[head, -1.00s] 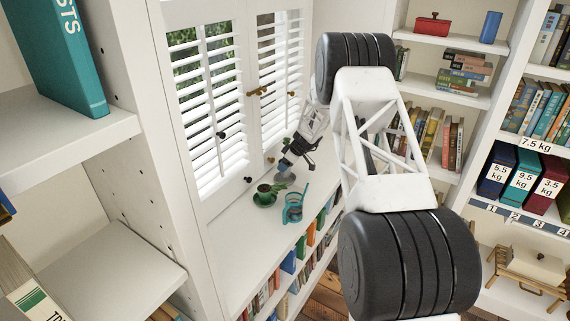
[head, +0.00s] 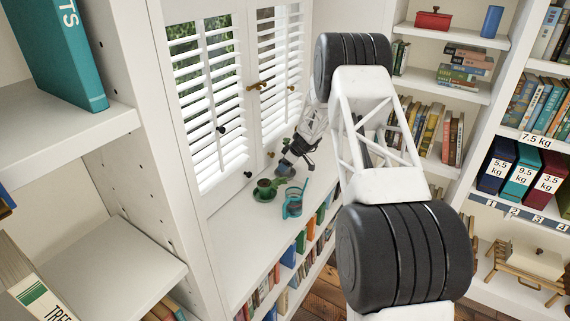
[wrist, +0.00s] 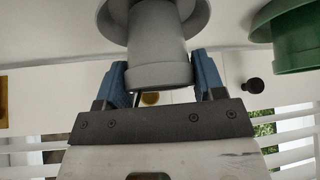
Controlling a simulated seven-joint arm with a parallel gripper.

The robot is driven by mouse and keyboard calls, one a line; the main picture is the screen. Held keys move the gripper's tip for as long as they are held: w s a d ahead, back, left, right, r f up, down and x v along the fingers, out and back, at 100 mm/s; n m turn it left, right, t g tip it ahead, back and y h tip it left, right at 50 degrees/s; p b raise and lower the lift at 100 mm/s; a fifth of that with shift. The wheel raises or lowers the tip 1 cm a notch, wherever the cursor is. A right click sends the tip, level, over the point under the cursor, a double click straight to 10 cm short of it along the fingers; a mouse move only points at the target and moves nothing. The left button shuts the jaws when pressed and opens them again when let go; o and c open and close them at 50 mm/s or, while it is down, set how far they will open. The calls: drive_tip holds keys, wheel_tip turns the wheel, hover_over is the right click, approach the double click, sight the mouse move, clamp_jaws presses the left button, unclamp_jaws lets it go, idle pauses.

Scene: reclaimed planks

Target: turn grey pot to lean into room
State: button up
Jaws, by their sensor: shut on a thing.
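The grey pot (wrist: 157,68) is in the wrist view between my gripper's blue fingers, with a wider grey rim or saucer (wrist: 200,14) at the top of that picture. My gripper (wrist: 160,82) is shut on the pot, one finger on each side. In the head view my gripper (head: 286,166) reaches down to the white windowsill below the shutters. The pot is small there and largely hidden by the gripper. Its lean is hard to judge.
A green pot on a green saucer (head: 264,196) stands close by on the sill; it also shows in the wrist view (wrist: 297,45). A teal watering can (head: 293,207) stands nearer the sill's front edge. The shutters (head: 215,105) rise behind. The nearer sill is clear.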

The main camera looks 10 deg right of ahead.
drive_tip(key=o, duration=1.3)
drive_tip(key=shift+c, duration=0.2)
drive_tip(key=v, duration=0.7)
drive_tip(key=shift+d+r, duration=0.2)
drive_tip(key=shift+r, duration=0.15)
drive_tip(key=shift+s, duration=0.1)
